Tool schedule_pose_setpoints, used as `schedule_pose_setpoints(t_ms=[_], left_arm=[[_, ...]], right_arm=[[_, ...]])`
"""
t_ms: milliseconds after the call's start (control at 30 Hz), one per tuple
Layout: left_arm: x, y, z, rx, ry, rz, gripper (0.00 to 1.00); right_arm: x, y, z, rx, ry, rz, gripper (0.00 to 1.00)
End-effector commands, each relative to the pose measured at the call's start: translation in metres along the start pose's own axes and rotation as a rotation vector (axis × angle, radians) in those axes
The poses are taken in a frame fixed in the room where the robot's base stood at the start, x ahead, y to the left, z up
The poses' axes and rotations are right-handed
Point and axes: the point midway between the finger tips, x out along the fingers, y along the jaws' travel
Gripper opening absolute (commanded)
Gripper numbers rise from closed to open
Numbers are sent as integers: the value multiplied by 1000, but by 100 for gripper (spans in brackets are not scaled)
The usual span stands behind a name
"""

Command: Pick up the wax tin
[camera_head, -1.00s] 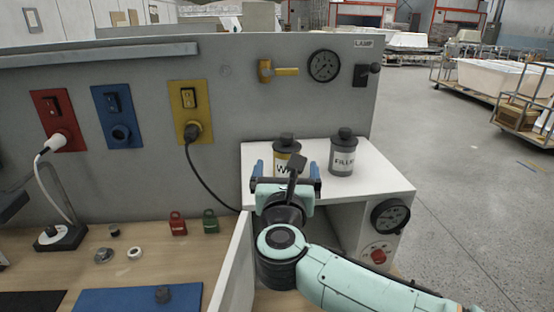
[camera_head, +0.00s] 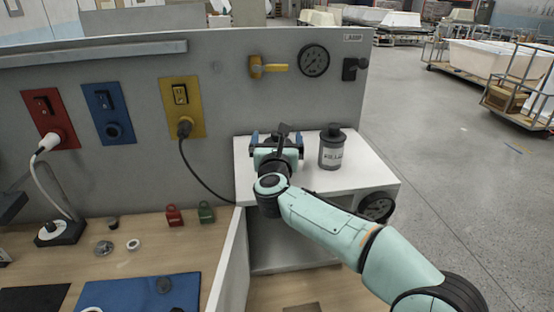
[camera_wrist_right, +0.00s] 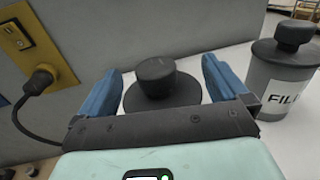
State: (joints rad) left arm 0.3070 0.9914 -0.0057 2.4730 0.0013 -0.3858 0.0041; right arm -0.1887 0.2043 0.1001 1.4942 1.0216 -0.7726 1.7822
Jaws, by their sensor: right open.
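The wax tin shows in the right wrist view as a dark round lid with a knob (camera_wrist_right: 155,78); its body and label are hidden below the gripper. In the head view my right gripper and wrist cover it. My right gripper (camera_head: 277,140) is open, over the white shelf top (camera_head: 352,183). In the wrist view its two blue fingers (camera_wrist_right: 161,82) stand on either side of the lid, with gaps visible. My left gripper is not in view.
A grey filler tin (camera_head: 332,150) with a black lid stands close to the right of my gripper. The grey panel (camera_head: 225,100) rises behind the shelf. A yellow socket (camera_head: 182,105) with a black plug and hanging cord is at the left. The shelf's right end is clear.

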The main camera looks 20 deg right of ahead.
Motion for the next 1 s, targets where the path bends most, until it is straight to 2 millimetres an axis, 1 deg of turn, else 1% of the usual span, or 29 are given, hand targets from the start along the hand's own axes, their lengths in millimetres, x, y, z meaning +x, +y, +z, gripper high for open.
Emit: schedule_pose_setpoints(t_ms=[200,233,267,300,367,400,467,500,533,833,1000], left_arm=[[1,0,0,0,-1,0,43],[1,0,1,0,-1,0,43],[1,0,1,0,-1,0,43],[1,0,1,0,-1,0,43],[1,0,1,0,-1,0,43],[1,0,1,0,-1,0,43],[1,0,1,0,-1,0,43],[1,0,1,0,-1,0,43],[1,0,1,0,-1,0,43],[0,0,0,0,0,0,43],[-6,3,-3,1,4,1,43]], right_arm=[[1,0,-1,0,0,0,100],[1,0,-1,0,0,0,97],[1,0,-1,0,0,0,87],[1,0,-1,0,0,0,74],[1,0,-1,0,0,0,54],[1,0,-1,0,0,0,41],[1,0,-1,0,0,0,22],[1,0,-1,0,0,0,9],[1,0,0,2,-3,0,3],[1,0,3,2,-3,-1,3],[1,0,19,4,-6,-1,2]])
